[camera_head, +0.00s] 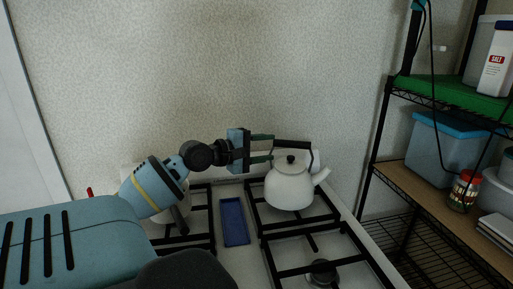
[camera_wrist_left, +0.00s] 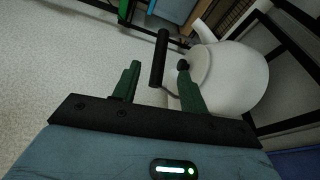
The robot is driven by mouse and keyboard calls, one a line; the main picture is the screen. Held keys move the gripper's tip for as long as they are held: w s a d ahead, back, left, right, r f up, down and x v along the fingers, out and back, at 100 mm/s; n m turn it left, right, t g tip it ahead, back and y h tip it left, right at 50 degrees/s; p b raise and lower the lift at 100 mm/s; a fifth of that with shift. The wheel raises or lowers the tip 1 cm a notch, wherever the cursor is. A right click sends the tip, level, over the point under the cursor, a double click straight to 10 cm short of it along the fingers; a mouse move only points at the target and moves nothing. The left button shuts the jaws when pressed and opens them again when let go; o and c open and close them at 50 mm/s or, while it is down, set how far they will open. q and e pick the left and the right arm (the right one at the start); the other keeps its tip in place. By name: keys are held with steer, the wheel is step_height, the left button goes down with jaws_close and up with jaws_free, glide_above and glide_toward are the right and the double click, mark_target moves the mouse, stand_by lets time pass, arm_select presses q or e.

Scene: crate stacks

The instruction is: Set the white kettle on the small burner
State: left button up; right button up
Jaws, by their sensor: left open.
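The white kettle (camera_head: 290,189) stands upright on the back right grate of the stove, its spout to the right and its black handle (camera_head: 293,145) on top. It also shows in the left wrist view (camera_wrist_left: 235,80). My left gripper (camera_head: 264,148) is open at the left end of the handle. In the left wrist view its green fingers (camera_wrist_left: 158,84) lie on either side of the handle, with gaps visible. A burner (camera_head: 323,270) shows at the front right; I cannot tell whether it is the small one. My right gripper is not in view.
A blue tray (camera_head: 234,222) lies between the left and right grates. A pale vessel (camera_head: 178,213) on the left grate (camera_head: 199,240) is partly hidden by my arm. A wire shelf (camera_head: 440,205) with bins and jars stands at the right. The front right grate is clear.

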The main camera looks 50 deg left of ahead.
arm_select(q)
steer(key=shift+v, duration=1)
